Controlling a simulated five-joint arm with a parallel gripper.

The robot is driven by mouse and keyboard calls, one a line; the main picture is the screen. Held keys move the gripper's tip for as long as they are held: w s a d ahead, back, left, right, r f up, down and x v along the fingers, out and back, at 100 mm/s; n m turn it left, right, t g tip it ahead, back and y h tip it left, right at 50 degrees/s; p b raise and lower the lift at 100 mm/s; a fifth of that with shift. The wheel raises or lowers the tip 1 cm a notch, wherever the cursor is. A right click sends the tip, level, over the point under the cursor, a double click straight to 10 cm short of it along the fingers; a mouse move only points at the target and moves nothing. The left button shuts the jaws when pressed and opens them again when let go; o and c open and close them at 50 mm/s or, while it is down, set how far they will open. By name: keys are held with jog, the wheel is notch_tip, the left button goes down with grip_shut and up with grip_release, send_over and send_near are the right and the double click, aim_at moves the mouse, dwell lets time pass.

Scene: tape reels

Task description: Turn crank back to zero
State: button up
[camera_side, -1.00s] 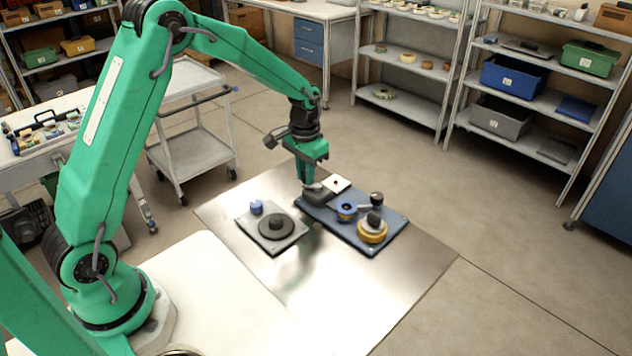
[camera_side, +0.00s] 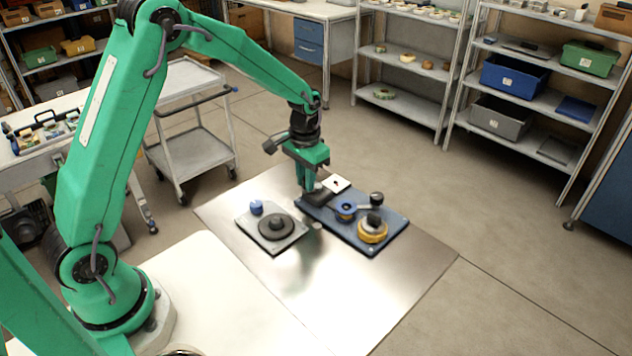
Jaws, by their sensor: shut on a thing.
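A blue base board (camera_side: 390,222) lies on the metal sheet.
A grey plate (camera_side: 284,242) with a dark disc (camera_side: 275,226) and a blue knob (camera_side: 256,207) lies left of the board. The metal sheet (camera_side: 340,290) is clear in front. A trolley (camera_side: 190,150) and shelves stand further back.

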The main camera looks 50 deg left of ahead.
jog(key=shift+d, duration=0.5)
jog(key=shift+w+d, duration=0.15)
jog(key=shift+d, duration=0.35)
jog(key=shift+d+r, duration=0.1)
dwell(0.3)
jog(key=shift+w+d, duration=0.35)
jog(key=shift+d, duration=0.2)
grip_shut()
jog(key=shift+w+d, duration=0.4)
jog(key=shift+w, duration=0.25)
